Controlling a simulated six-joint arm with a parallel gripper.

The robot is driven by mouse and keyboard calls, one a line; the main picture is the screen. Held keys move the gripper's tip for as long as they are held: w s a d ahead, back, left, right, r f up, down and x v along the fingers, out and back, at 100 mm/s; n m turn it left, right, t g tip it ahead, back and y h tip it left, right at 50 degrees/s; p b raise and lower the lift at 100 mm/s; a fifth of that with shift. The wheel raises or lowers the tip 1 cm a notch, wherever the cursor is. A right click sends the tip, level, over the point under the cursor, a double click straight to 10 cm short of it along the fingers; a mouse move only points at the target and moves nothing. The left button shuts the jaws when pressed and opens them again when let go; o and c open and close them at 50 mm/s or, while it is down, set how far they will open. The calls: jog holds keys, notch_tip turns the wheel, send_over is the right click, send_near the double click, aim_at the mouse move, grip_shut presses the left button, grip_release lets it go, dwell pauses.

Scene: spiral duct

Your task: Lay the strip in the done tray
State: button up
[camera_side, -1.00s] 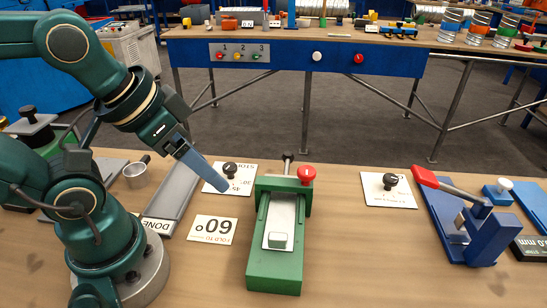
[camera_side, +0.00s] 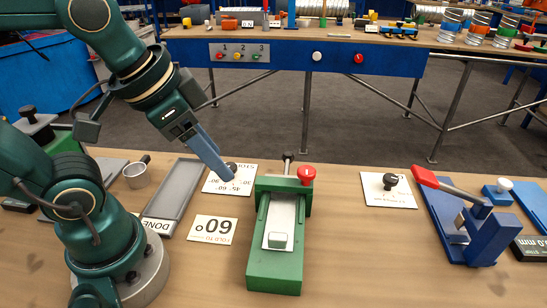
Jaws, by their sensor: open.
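The strip (camera_side: 281,215) is a pale metal piece lying in the bed of the green fixture, with a small raised block at its near end. The done tray (camera_side: 178,191) is a long grey tray to the left, with a DONE label (camera_side: 157,226) at its near end. It looks empty. My gripper (camera_side: 228,176) is open and empty, with its blue-grey fingers pointing down to the right.
The green fixture (camera_side: 274,270) has a red knob (camera_side: 306,173) and a black handle at its far end. A 60° card (camera_side: 213,229) lies left of it. A blue press with a red lever (camera_side: 427,178) stands at right. A small metal cup (camera_side: 136,175) is left of the tray.

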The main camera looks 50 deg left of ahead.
jog(key=w+d+f+m+g, duration=0.2)
jog(key=w+d+m+g, duration=0.1)
jog(key=w+d+m, duration=0.15)
jog(key=m+g, duration=0.2)
send_over(274, 235)
notch_tip(274, 235, down, 4)
jog(key=shift+w+a+r, duration=0.1)
jog(key=shift+w+a, duration=0.05)
jog(key=shift+s+f, duration=0.2)
jog(key=shift+f, duration=2.65)
grip_shut()
jog(key=shift+s+d+r, duration=0.2)
jog(key=shift+s+d, duration=2.25)
jog(key=shift+d, duration=0.15)
notch_tip(274, 235, up, 7)
